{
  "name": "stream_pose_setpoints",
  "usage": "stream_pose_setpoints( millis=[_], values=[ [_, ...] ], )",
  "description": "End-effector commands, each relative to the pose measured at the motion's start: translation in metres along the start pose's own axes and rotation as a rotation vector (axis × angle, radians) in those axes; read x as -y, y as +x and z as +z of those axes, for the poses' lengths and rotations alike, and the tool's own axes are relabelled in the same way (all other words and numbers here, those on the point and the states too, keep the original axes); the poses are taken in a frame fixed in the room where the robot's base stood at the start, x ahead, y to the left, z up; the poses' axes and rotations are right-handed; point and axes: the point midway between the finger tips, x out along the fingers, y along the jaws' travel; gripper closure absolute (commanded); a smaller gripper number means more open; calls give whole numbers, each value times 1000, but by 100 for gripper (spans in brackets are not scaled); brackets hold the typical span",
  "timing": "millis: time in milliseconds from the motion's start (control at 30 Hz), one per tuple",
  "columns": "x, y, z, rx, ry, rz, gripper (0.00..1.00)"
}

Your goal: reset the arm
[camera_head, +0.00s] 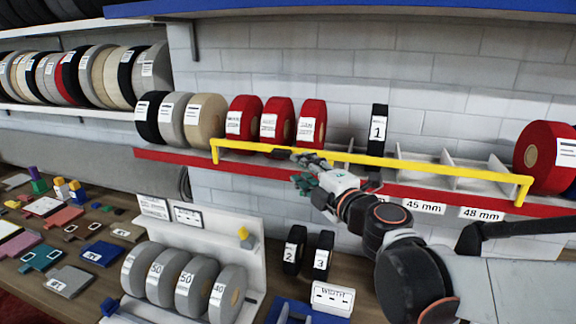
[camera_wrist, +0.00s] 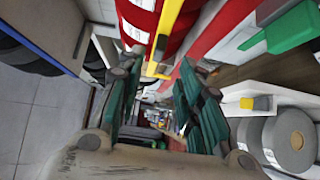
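My gripper (camera_head: 298,169) is at the yellow rail (camera_head: 400,160) in front of the red shelf, just below the red rolls (camera_head: 272,122). In the wrist view its two teal-padded fingers (camera_wrist: 166,108) stand apart with a gap between them, and I see nothing held. The yellow rail (camera_wrist: 166,38) passes close above the fingers there. I cannot tell whether the gripper touches the rail. My arm reaches in from the lower right.
A black roll marked 1 (camera_head: 378,130) stands on the shelf behind the rail. Rolls marked 2 (camera_head: 294,250) and 3 (camera_head: 322,255) stand on the bench below. Grey rolls (camera_head: 187,283) fill a white rack (camera_head: 205,232) at lower left. Another red roll (camera_head: 545,157) is at right.

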Motion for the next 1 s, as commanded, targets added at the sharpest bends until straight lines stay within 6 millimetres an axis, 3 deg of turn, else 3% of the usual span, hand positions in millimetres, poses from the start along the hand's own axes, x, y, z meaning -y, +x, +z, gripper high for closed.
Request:
stream_pose_setpoints(
  millis=[433, 567, 667, 767, 833, 900, 1000],
  values=[
    [0, -5, 3, 13, 15, 6, 67],
    [0, -19, 25, 113, 122, 44, 67],
    [9, -45, 58, 261, 290, 83, 67],
    [35, -81, 92, 434, 498, 98, 67],
    [62, -108, 109, 550, 649, 88, 67],
    [96, -136, 119, 660, 803, 59, 67],
    [153, -176, 118, 802, 1021, -11, 67]
  ],
)
